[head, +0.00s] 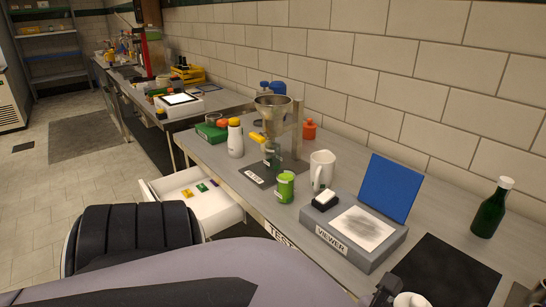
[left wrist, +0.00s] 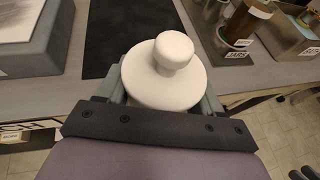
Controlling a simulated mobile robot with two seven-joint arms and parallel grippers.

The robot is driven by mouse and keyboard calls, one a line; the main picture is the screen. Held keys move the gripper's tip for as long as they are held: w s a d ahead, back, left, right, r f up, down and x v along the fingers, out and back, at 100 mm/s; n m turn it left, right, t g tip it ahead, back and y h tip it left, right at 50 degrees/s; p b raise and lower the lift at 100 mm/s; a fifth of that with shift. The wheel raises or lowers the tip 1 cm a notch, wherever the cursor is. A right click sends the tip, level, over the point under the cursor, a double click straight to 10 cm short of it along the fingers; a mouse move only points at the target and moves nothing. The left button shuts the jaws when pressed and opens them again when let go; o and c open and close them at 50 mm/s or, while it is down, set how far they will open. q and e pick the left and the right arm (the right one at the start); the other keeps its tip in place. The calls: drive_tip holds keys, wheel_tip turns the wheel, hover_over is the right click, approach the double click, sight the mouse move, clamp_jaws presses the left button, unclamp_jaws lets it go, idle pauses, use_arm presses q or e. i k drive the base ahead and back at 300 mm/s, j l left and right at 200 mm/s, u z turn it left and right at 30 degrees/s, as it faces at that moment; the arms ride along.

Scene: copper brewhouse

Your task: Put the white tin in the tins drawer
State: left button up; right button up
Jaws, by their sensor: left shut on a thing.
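The white tin (left wrist: 165,75) has a wide round body and a knob on top. My left gripper (left wrist: 165,95) is shut on it, with a finger on each side. In the head view the tin shows only partly at the bottom edge (head: 410,299), beside my left gripper (head: 385,292), near the dark mat at the bench's front right. An open white drawer (head: 212,214) sticks out from the bench's left end, with several small coloured items in it. I cannot read a label on this drawer. My right gripper is in neither view.
The grey bench (head: 262,205) carries a funnel stand (head: 297,125), a green can (head: 286,186), a white mug (head: 321,170), a viewer box (head: 345,240) with a blue panel, and a dark mat (head: 445,275). A green bottle (head: 490,210) stands at right.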

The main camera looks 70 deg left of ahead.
sight(213, 212)
drive_tip(key=k+j+z, duration=0.1)
drive_tip(key=k+j, duration=0.45)
drive_tip(key=j, duration=0.2)
drive_tip(key=k+j+z, duration=0.15)
drive_tip(key=j, duration=0.25)
drive_tip(key=k+j, duration=0.2)
drive_tip(key=j, duration=0.2)
drive_tip(key=k+j+z, duration=0.15)
drive_tip(key=j, duration=0.25)
drive_tip(key=k+j, duration=0.2)
drive_tip(key=j, duration=0.2)
drive_tip(key=k+j+z, duration=0.1)
drive_tip(key=j, duration=0.35)
drive_tip(key=k+j, duration=0.3)
drive_tip(key=j+z, duration=0.05)
drive_tip(key=j, duration=0.05)
